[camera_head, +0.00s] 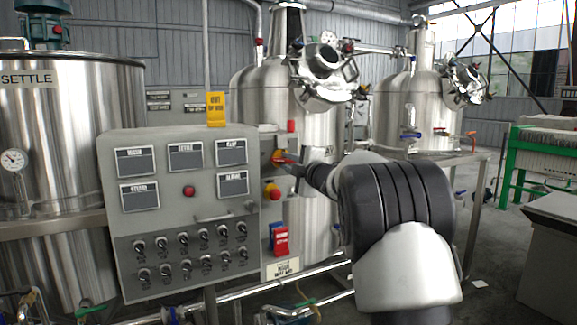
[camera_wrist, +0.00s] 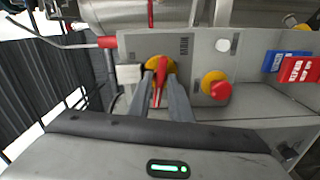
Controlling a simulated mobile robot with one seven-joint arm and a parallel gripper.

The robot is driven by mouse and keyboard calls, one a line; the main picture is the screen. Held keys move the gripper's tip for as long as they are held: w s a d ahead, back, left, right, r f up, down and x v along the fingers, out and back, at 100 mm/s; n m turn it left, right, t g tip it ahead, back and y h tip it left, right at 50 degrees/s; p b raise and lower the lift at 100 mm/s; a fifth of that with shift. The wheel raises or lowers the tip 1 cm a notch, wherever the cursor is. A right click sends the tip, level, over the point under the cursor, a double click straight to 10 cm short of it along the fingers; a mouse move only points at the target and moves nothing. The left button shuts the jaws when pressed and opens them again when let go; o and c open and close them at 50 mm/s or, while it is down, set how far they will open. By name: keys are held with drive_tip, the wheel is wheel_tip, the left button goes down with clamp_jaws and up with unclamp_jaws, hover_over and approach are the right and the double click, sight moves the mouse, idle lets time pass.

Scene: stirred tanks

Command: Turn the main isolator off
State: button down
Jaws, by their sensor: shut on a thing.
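The main isolator is a red handle (camera_wrist: 159,74) on a round yellow plate (camera_wrist: 149,63), set in a grey side panel. In the head view the red handle (camera_head: 287,160) lies roughly level, on the panel right of the control cabinet. My gripper (camera_wrist: 160,84) has one finger on each side of the handle and is shut on it. In the head view my gripper (camera_head: 290,166) reaches the isolator from the right, and my arm hides part of the area behind. The fingers cover part of the yellow plate.
A red emergency button on yellow (camera_head: 271,192) sits just below the isolator. Blue and red tags (camera_head: 281,240) hang lower. The grey control cabinet (camera_head: 125,225) with several switches stands left. Steel tanks (camera_head: 258,95) rise behind. A pipe with a red end (camera_wrist: 107,42) runs near the panel.

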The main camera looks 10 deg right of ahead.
drive_tip(key=shift+n, duration=0.9)
drive_tip(key=c, duration=1.8)
unclamp_jaws()
drive_tip(key=shift+s, duration=0.1)
drive_tip(key=p+v, duration=0.1)
drive_tip(key=v, duration=1.6)
drive_tip(key=shift+s, duration=0.1)
